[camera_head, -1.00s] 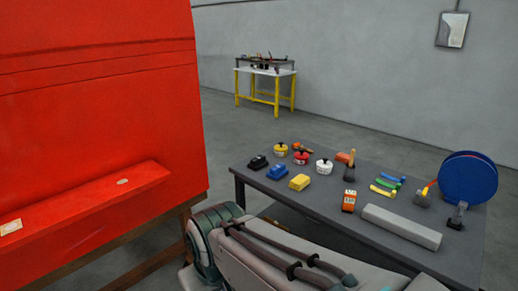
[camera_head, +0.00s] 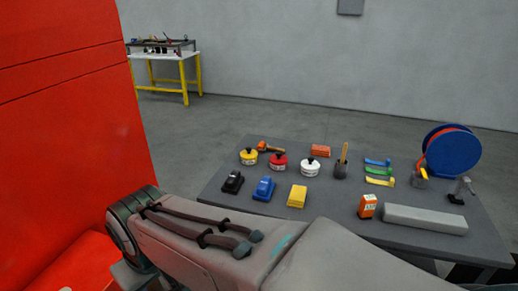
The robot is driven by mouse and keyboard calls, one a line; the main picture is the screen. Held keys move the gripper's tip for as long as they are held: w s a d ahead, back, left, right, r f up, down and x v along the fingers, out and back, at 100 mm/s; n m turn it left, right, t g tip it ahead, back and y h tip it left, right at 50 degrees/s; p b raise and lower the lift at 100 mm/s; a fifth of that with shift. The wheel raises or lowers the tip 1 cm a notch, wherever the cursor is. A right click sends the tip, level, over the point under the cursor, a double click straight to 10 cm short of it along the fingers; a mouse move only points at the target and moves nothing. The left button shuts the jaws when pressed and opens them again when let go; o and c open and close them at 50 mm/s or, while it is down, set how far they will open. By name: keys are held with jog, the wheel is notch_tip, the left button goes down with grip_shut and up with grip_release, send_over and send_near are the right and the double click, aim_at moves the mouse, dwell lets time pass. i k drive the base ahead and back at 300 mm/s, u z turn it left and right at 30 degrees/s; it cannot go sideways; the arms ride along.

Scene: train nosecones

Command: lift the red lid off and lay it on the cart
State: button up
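A small round tin with a red lid (camera_head: 279,160) and a dark knob stands on the grey cart top (camera_head: 335,225), between a similar yellow-lidded tin (camera_head: 249,157) and a white-lidded tin (camera_head: 310,166). The red lid appears seated on its tin. My arm reaches across the bottom of the head view, in front of the cart's near side. My gripper is outside the view, so its opening and anything in it are hidden.
The cart also holds blue (camera_head: 263,188) and black (camera_head: 232,181) items, a yellow block (camera_head: 297,196), an orange box (camera_head: 367,206), a grey bar (camera_head: 425,219) and a blue reel (camera_head: 452,151). A large red body (camera_head: 75,120) blocks the left. Bare cart top shows around the front middle.

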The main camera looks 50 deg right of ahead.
aim_at(277, 160)
jog(key=z, duration=0.7)
jog(key=i, duration=0.9)
jog(key=z, duration=1.35)
jog(key=i, duration=0.4)
jog(key=z, duration=0.25)
